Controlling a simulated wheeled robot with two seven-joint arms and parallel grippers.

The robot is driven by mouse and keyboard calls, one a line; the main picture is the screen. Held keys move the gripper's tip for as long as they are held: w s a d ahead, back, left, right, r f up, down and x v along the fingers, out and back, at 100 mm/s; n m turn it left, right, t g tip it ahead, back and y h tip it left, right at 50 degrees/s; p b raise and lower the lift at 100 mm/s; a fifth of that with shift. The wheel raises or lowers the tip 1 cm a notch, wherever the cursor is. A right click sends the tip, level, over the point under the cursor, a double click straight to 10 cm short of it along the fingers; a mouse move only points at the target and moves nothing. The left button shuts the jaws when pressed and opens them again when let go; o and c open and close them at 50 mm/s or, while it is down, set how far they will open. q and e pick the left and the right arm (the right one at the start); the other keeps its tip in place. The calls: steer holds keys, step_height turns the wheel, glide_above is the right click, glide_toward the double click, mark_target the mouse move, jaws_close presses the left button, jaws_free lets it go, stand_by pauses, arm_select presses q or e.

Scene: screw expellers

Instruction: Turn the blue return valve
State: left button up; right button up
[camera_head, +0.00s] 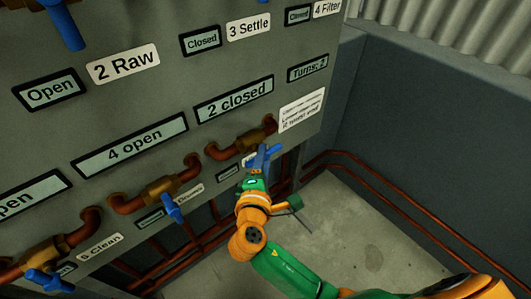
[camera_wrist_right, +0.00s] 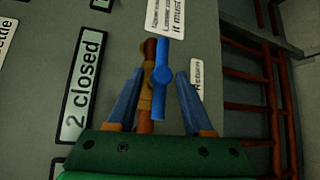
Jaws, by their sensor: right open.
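The blue return valve handle (camera_wrist_right: 159,92) shows in the right wrist view on a copper pipe, beside a small label (camera_wrist_right: 197,78) that seems to read "Return". My right gripper (camera_wrist_right: 160,74) is open, with one blue finger on each side of the handle and visible gaps between. In the head view my right gripper (camera_head: 263,157) is at the panel's lower right, below the pipe with the brass fitting (camera_head: 249,141). There its blue fingers and the handle overlap, so I cannot tell contact. My left gripper is not in view.
Other blue valve handles sit on the panel, one at lower middle (camera_head: 172,208), one at lower left (camera_head: 43,281) and one at top left (camera_head: 66,26). A "2 closed" display (camera_head: 234,100) is above the pipe. Copper pipes (camera_head: 400,204) run along the right wall. Floor (camera_head: 345,235) is clear.

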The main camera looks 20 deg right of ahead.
steer(key=x, duration=0.3)
steer(key=shift+f, duration=0.1)
jaws_close()
steer(key=shift+s, duration=0.1)
steer(key=shift+r+p, duration=0.2)
steer(key=shift+p, duration=0.6)
steer(key=m+g+y+p, duration=0.4)
steer(key=y+p, duration=0.2)
steer(key=p, duration=0.9)
steer(key=shift+m+g, duration=0.3)
steer(key=shift+f+m+g+y+p, duration=0.4)
steer(key=shift+m+y+p, duration=0.2)
steer(key=shift+y+p, duration=0.45)
steer(key=shift+a, duration=0.1)
